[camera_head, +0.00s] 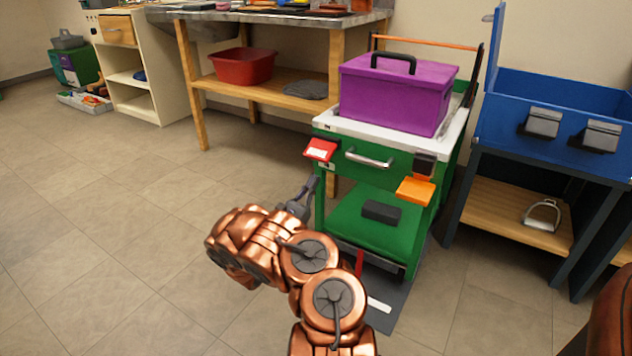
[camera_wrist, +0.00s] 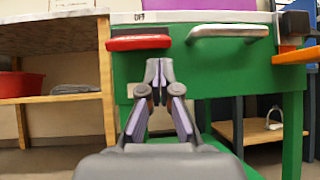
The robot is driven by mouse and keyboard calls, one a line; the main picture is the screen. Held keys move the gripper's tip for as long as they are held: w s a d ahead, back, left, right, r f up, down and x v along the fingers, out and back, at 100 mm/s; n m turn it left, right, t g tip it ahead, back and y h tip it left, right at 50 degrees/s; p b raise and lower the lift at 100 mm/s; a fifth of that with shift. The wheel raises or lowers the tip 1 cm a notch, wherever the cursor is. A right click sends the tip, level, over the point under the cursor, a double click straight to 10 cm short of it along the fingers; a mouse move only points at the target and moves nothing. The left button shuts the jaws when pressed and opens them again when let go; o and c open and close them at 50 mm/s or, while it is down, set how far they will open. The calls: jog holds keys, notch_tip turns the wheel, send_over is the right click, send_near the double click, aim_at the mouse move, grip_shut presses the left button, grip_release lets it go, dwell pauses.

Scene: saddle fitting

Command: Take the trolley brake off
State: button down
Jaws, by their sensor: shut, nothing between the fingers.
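The green trolley (camera_head: 375,225) has a white top and stands right of centre in the head view; its green front (camera_wrist: 220,75) fills much of the wrist view. A red lever or paddle (camera_head: 320,149) with a white label sits at the front left corner, just under the top. In the wrist view the red part (camera_wrist: 138,43) lies flat beneath an "OFF" label (camera_wrist: 138,16). I cannot tell which part is the brake. My gripper (camera_head: 312,184) is shut and empty, in front of the trolley and below the red part. Its fingertips (camera_wrist: 158,68) point at the green front, apart from the red part.
A silver handle (camera_head: 368,158) and an orange flap (camera_head: 416,190) also project from the trolley's front. A purple toolbox (camera_head: 395,95) rests on top. A blue bin (camera_head: 565,105) on a dark stand is to the right, a wooden workbench (camera_head: 195,95) left. Open floor lies left.

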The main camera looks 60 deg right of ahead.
aim_at(321, 149)
notch_tip(321, 149, down, 7)
jog(key=w+n+t+b, duration=0.1)
jog(key=w+t, duration=0.1)
jog(key=t, duration=0.1)
jog(key=shift+a+f+n+b, duration=0.2)
jog(key=shift+a+n+b, duration=0.1)
jog(key=shift+n, duration=0.1)
jog(key=shift+w+t, duration=0.1)
jog(key=shift+t, duration=0.2)
jog(key=d+r, duration=0.6)
jog(key=r, duration=0.4)
jog(key=shift+b, duration=0.45)
jog(key=shift+w, duration=0.1)
jog(key=shift+r+y, duration=0.1)
jog(key=shift+y, duration=0.2)
